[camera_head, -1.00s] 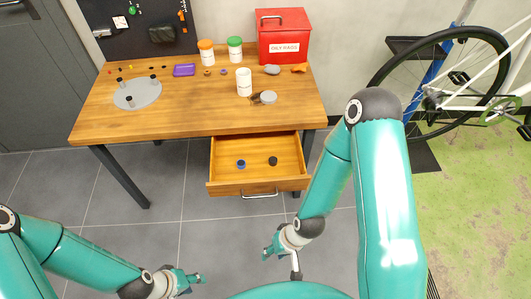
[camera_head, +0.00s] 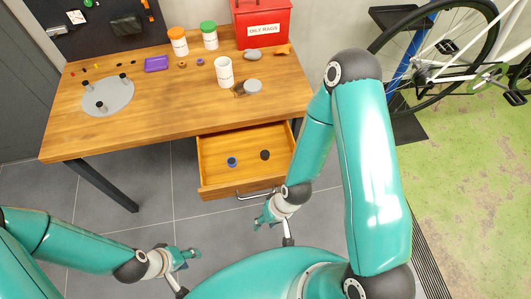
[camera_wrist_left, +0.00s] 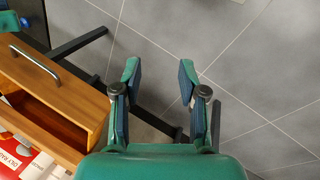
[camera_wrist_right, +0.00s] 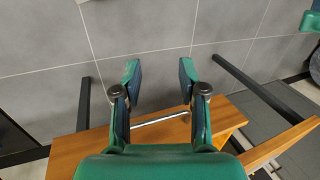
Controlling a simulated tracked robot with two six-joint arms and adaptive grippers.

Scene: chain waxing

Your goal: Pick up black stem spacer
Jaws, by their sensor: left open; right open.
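A small black ring-like piece (camera_head: 265,155), which looks like the black stem spacer, lies in the open wooden drawer (camera_head: 214,185). A similar small blue piece (camera_head: 232,162) lies to its left in the drawer. My right gripper (camera_head: 262,218) is open and empty, in front of the drawer and below its handle in the head view. My left gripper (camera_head: 193,256) is open and empty, further from the drawer, over the floor. Both open jaws also show in the left wrist view (camera_wrist_left: 159,78) and right wrist view (camera_wrist_right: 156,78). Neither wrist view shows the black piece.
The drawer's metal handle (camera_head: 256,196) sticks out towards my right gripper. On the workbench (camera_head: 165,105) stand a grey round mat (camera_head: 100,103) with small dark-topped pieces, a white cup (camera_head: 223,72), two lidded jars and a red box (camera_head: 262,12). A bicycle stands right.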

